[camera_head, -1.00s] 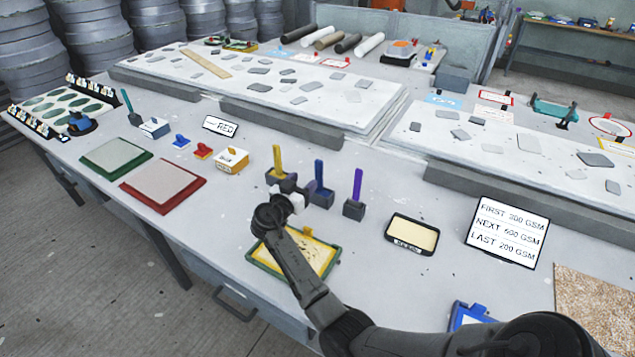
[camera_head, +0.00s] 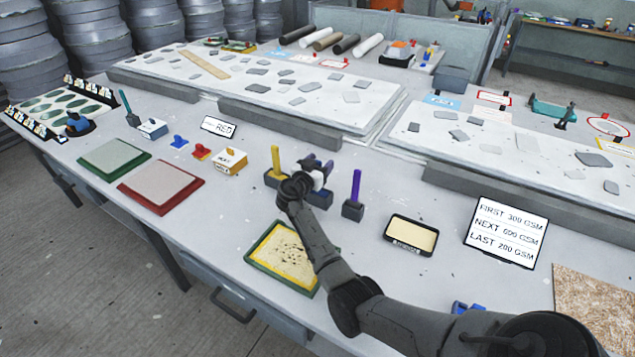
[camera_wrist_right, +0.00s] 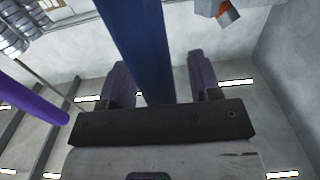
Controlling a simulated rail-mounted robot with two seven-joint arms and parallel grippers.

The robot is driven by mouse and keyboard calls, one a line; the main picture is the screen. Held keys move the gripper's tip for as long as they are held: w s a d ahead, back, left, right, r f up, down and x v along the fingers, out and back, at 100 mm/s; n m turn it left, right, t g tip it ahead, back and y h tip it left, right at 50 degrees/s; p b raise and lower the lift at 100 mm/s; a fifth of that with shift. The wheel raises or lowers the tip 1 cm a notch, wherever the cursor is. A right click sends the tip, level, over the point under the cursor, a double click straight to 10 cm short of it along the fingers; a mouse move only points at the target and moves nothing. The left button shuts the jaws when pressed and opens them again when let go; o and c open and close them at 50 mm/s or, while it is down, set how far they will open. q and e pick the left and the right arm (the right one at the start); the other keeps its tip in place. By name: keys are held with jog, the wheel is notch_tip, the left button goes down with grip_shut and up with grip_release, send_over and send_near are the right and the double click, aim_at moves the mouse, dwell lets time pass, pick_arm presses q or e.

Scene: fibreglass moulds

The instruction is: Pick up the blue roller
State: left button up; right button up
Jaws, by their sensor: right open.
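The blue roller stands upright at the middle of the table. Its dark block-like base (camera_head: 321,198) shows in the head view, and its handle is mostly hidden by my right gripper (camera_head: 318,163). In the right wrist view the blue handle (camera_wrist_right: 140,45) runs down between the two fingers of my right gripper (camera_wrist_right: 160,80). These fingers are open, with a gap on each side of the handle. My left gripper is in neither view.
A yellow-handled tool (camera_head: 276,165) stands close on the left and a purple-handled tool (camera_head: 354,190) close on the right. A yellow tray with a green rim (camera_head: 262,270) lies in front. A black-rimmed tray (camera_head: 410,222) lies to the right.

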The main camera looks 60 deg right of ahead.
jog(key=shift+d, duration=0.2)
jog(key=c, duration=0.9)
jog(key=shift+c, duration=0.5)
